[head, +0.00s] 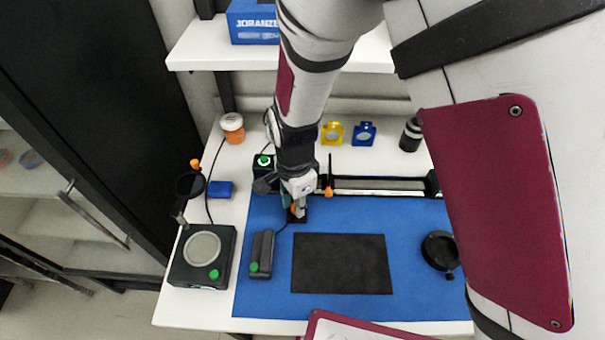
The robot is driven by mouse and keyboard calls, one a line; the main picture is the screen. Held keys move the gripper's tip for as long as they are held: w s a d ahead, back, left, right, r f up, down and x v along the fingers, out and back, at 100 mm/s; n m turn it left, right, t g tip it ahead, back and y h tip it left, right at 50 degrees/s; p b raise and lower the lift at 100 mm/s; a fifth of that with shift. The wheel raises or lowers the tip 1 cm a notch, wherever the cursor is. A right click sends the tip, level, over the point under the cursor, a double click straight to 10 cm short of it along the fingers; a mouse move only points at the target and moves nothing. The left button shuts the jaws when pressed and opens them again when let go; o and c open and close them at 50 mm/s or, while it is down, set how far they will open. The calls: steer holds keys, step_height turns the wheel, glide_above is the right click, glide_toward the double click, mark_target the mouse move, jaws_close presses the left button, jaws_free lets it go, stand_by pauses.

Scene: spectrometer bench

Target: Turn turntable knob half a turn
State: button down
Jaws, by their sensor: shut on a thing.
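My gripper (297,208) points down at a small black base (303,217) near the back left of the blue mat. It is shut on what appears to be the turntable knob, with a bit of orange showing between the fingers. The fingers and wrist hide most of the knob, so its angle cannot be told. My forearm and wrist also cover part of the rail device behind.
A rail (380,186) with an orange-tipped upright post (329,190) stands just right of my wrist. A black remote-like box (261,254), a dark pad (342,263) and a black ring (438,251) lie on the blue mat (270,305). A round-plate device (203,256) sits left.

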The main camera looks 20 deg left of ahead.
steer(key=n+p, duration=0.1)
steer(key=n, duration=0.3)
steer(key=shift+n, duration=0.3)
steer(key=n, duration=0.3)
steer(key=shift+n, duration=0.4)
steer(key=n, duration=0.4)
steer(key=n+b, duration=0.1)
steer(key=n, duration=0.3)
steer(key=n+b, duration=0.1)
steer(key=n, duration=0.2)
steer(key=shift+w+n, duration=0.1)
steer(key=shift+n, duration=0.3)
steer(key=n+b, duration=0.1)
steer(key=n, duration=0.3)
steer(key=shift+n+b, duration=0.3)
steer(key=shift+b, duration=0.1)
steer(key=n+b, duration=0.1)
steer(key=n, duration=0.3)
steer(key=shift+n+b, duration=0.35)
steer(key=shift+n, duration=1.45)
